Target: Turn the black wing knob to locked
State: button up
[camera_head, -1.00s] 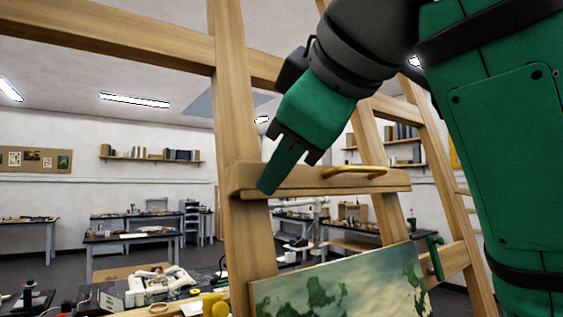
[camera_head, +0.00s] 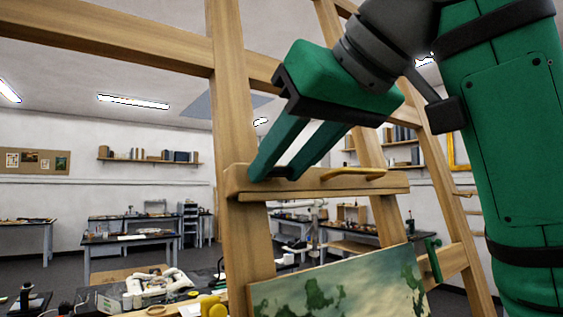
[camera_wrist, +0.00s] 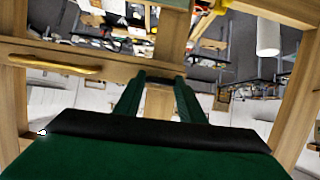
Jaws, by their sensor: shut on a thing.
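My gripper (camera_head: 276,175) reaches down to the left end of the wooden crossbar (camera_head: 350,189) on the easel, in front of the upright post. In the head view its two green fingers show with a gap between them. Their tips are at a small dark part, the black wing knob (camera_head: 279,173), on the crossbar's top; the fingers are shut on it and hide most of it. No lock marking is legible.
A brass handle (camera_head: 353,174) sits on the crossbar to the right of the fingers. A landscape painting (camera_head: 340,286) stands below, with a green clamp (camera_head: 432,259) at its right. Easel posts (camera_head: 237,130) frame the arm. Cluttered work tables stand behind.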

jog(key=shift+m, duration=0.3)
jog(key=o, duration=1)
jog(key=shift+o, duration=0.2)
jog(key=v, duration=1.1)
jog(key=shift+w, duration=0.1)
